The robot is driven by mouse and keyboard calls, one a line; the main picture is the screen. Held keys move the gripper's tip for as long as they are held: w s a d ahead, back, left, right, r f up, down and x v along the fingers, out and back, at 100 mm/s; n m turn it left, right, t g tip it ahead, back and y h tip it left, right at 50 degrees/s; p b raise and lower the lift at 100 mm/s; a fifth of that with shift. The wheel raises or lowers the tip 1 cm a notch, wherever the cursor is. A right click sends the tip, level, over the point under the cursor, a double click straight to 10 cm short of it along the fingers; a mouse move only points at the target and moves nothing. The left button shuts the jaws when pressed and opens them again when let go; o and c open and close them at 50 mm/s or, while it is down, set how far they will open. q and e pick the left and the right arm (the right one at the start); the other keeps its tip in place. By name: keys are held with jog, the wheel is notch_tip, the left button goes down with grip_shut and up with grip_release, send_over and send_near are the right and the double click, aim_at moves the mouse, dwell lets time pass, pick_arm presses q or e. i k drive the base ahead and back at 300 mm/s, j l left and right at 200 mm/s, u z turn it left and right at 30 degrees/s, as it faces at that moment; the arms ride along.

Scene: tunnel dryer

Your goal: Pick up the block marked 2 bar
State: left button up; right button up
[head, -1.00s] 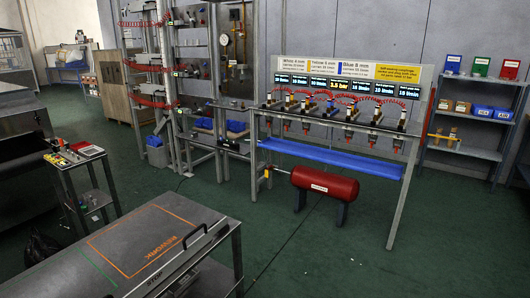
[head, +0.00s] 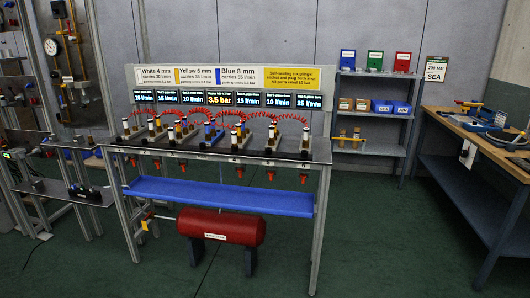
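A bench (head: 318,166) stands in the middle of the head view. Several small blocks with upright fittings (head: 178,131) stand in a row on it, with red coiled hoses behind them. Any marking on the blocks is too small to read, so I cannot tell which one is marked 2 bar. One display above the row (head: 219,99) reads 3.5 bar. Neither of my grippers is in view.
A blue trough (head: 220,196) runs below the bench top, and a red tank (head: 220,227) stands under it. Shelves with coloured boxes (head: 375,110) stand behind on the right. A wooden-topped workbench (head: 480,140) is at far right. The green floor between is clear.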

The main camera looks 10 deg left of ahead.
aim_at(53, 138)
jog(key=i+u, duration=0.35)
jog(key=i, duration=0.2)
jog(key=i+l+u, duration=0.1)
jog(key=i+u, duration=0.25)
jog(key=i, duration=0.2)
jog(key=i+l+u, duration=0.35)
jog(key=i, duration=0.2)
jog(key=i+j+u, duration=0.25)
jog(key=u, duration=0.15)
jog(key=i+j+u, duration=0.1)
jog(key=i+u, duration=0.6)
jog(key=u, duration=0.15)
jog(key=i+l+u, duration=0.1)
jog(key=i+u, duration=0.35)
jog(key=i+j+z, duration=0.15)
jog(key=i, duration=0.2)
jog(key=i+j+z, duration=0.15)
jog(key=i, duration=0.2)
jog(key=i+j+z, duration=0.2)
jog(key=i, duration=0.2)
jog(key=i+j+z, duration=0.2)
jog(key=i+z, duration=0.2)
jog(key=i+j+z, duration=0.65)
jog(key=z, duration=0.2)
jog(key=j, duration=0.1)
